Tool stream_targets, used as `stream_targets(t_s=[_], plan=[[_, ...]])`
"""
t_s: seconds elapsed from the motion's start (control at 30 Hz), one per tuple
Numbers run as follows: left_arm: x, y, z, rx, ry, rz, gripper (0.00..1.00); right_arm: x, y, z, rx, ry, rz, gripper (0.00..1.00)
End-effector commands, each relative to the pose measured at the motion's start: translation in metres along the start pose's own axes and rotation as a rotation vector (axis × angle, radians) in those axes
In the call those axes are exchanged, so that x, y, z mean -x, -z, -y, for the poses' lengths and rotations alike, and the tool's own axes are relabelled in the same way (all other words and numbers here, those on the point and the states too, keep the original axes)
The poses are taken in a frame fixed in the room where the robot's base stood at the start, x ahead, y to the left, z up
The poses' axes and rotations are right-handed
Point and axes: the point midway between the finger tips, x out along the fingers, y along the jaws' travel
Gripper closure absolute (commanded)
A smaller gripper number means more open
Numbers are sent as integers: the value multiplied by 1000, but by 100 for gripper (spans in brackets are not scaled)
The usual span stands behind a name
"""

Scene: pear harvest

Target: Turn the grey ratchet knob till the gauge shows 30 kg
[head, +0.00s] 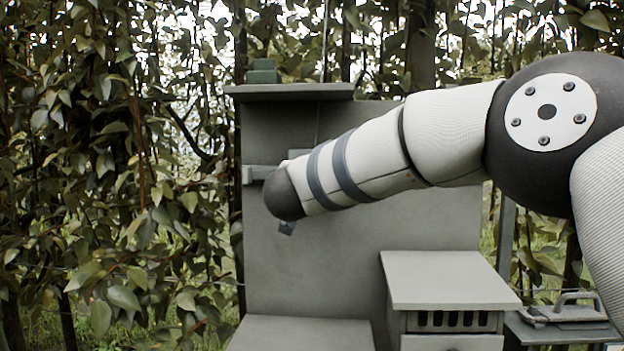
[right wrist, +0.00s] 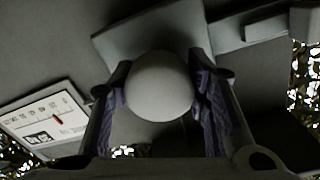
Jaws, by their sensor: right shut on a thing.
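The round grey knob (right wrist: 160,88) is in the middle of the right wrist view, in front of a grey plate. My right gripper (right wrist: 161,92) is shut on it, with one purple-padded finger on each side. The gauge (right wrist: 45,119) is at the left of that view, tilted, with a white face and a red pointer. Its numbers are too small to read. In the head view my right arm comes in from the right and hides the knob and the gauge. My left gripper is in neither view.
A grey upright panel (head: 330,275) stands behind my arm, with a shelf (head: 290,91) on top. A grey box (head: 450,280) with a slotted front stands at the lower right. A metal clip (head: 565,310) lies farther right. Leafy branches (head: 110,180) fill the left.

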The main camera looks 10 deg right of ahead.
Motion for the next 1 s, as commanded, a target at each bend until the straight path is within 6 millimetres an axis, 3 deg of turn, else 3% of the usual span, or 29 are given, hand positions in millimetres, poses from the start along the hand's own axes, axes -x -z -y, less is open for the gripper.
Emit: stream_targets(t_s=[0.47,0.5,0.57,0.87,1.0], plan=[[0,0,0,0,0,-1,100,0,2,0,12,0,-4,84],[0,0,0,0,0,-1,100,0,2,0,12,0,-4,52],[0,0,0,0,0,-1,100,0,2,0,12,0,-3,39],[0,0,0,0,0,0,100,0,0,0,12,0,-1,36],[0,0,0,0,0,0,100,18,1,1,14,2,-1,36]])
